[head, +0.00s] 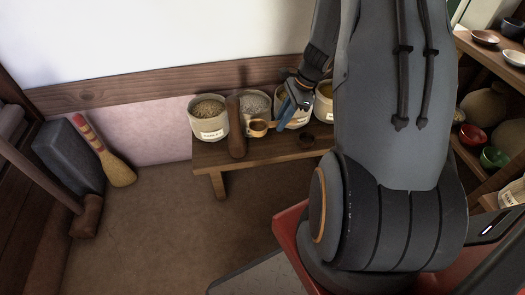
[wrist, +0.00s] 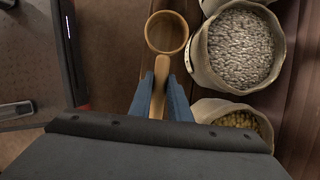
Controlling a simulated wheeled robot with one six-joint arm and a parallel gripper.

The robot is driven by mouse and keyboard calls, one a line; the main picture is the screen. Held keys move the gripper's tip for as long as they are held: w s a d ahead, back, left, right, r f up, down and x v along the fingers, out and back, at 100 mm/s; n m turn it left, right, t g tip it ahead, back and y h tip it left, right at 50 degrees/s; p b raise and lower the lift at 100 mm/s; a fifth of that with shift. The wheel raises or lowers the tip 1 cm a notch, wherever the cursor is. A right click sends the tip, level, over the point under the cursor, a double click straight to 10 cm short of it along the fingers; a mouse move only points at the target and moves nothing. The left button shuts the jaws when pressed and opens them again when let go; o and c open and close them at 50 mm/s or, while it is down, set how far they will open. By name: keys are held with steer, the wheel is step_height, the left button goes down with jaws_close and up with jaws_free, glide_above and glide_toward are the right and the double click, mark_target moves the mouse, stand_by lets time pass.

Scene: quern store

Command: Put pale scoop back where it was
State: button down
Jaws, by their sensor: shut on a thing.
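The pale scoop (head: 260,128) is a wooden cup with a straight handle. In the wrist view its cup (wrist: 166,33) points away from me and looks empty. My gripper (head: 287,113) has blue fingers, and in the wrist view the fingers (wrist: 161,101) are closed on the scoop's handle. The scoop is in front of the sacks, near the front edge of the wooden bench (head: 257,153). I cannot tell its height above the bench. Where it was before is not shown.
Several open sacks stand along the bench: one with tan grain (head: 208,112), one with pale grain (head: 257,104), and others partly behind my arm. A brown upright piece (head: 235,127) stands between sacks. A small dark round thing (head: 306,142) lies right. Shelves with bowls (head: 494,157) are right.

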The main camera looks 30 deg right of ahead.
mark_target(293, 120)
step_height(293, 120, down, 10)
steer(key=b, duration=0.3)
steer(key=shift+r, duration=0.1)
steer(key=c, duration=1.7)
jaws_free()
steer(key=shift+o, duration=0.2)
steer(key=p+v, duration=0.4)
steer(key=v, duration=0.8)
